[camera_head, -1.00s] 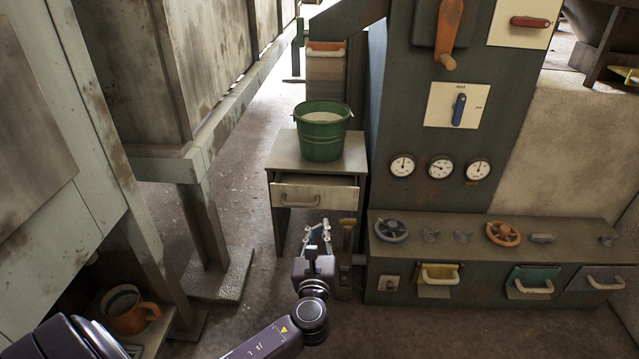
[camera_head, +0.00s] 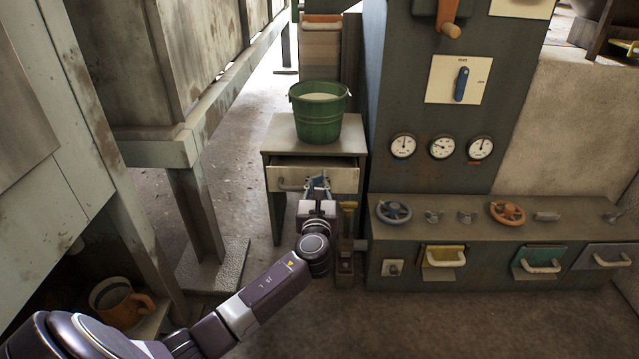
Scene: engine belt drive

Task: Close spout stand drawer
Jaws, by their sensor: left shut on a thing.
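My left gripper (camera_head: 318,183) is at the drawer front, shut on the handle. My right gripper is not in view.
A grey machine cabinet with gauges (camera_head: 441,147) and a blue lever (camera_head: 461,84) stands right of the stand. A low bench with valve wheels (camera_head: 507,213) runs along its foot. An orange mug (camera_head: 122,303) sits on a low shelf at left. Floor between is clear.

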